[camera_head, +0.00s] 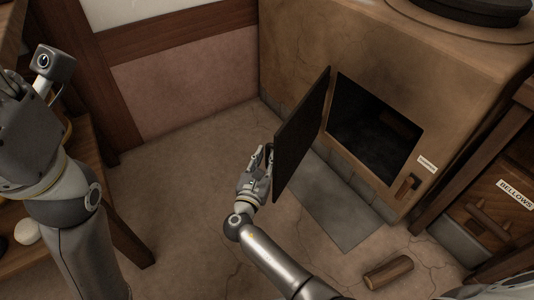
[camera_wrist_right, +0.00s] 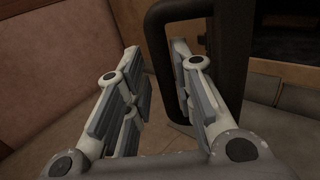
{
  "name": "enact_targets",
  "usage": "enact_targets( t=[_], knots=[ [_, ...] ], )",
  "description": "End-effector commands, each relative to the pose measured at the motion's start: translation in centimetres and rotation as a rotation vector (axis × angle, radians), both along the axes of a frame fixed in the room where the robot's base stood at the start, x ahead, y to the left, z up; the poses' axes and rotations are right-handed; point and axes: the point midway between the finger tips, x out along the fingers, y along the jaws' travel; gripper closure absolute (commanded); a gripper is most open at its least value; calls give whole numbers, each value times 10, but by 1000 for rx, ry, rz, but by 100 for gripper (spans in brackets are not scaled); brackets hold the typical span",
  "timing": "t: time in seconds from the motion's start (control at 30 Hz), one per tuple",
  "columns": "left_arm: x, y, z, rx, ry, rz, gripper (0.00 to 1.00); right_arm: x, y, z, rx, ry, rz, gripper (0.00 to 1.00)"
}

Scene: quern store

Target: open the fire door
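The fire door (camera_head: 302,135) is a dark plate swung well out from the clay oven, hinged at the left of its opening (camera_head: 376,128). My right gripper (camera_head: 262,160) is at the door's outer, left side in the head view, partly hidden by its edge. In the right wrist view my right gripper (camera_wrist_right: 150,85) has its fingers apart. A dark looped door handle (camera_wrist_right: 156,45) shows beyond them, its near bar passing behind the right finger; I cannot tell whether they touch. My left gripper (camera_head: 12,85) is at the left edge, its fingers unclear.
A latch-like wooden piece (camera_head: 407,186) sits on the oven front (camera_head: 300,40), right of the opening. A log (camera_head: 388,271) lies on the floor. The wooden bellows unit (camera_head: 500,200) stands at the right and a wooden bench (camera_head: 115,225) at the left.

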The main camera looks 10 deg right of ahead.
Motion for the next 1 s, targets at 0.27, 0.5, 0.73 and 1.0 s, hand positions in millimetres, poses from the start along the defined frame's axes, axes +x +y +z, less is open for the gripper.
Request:
enact_targets(
  t=[0.27, 0.5, 0.73, 1.0],
  knots=[
    [-1, 0, 1, 1, -3, 0, 60, -38, 22, 0, 1, -1, 2, 77],
    [-1, 0, 1, 1, -4, 0, 60, -47, 27, 0, 0, -1, 1, 77],
    [-1, 0, 1, 1, -4, 0, 60, -47, 26, 0, 7, 0, 3, 89],
    [7, 0, 0, -1, 31, -3, 60, -42, 22, -12, 254, 11, 116, 100]
  ],
)
